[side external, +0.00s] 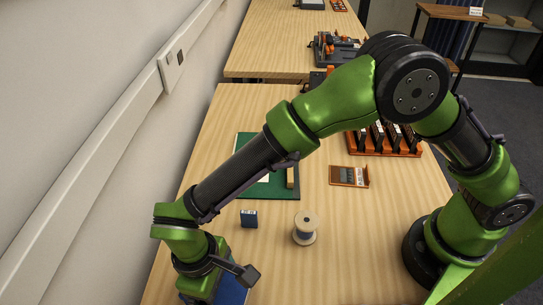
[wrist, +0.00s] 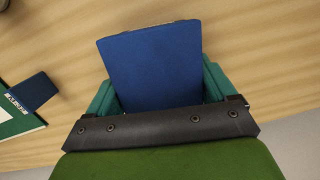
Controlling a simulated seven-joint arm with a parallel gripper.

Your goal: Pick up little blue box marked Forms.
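A small dark blue box (side external: 249,219) stands on the wooden table, left of a spool. A larger plain blue box (wrist: 150,60) fills the space between the two teal fingers of my gripper (wrist: 160,88). A finger lies along each side of it; whether they press on it I cannot tell. In the side view this larger box (side external: 232,291) is cut off at the bottom edge, and my fingertips are mostly hidden.
A spool (side external: 305,229) stands right of the small box. A green mat (side external: 285,188) with a pale sheet and a wooden block lies behind. An orange tray (side external: 349,176) and an orange rack (side external: 385,151) are farther right. A wall runs along the left.

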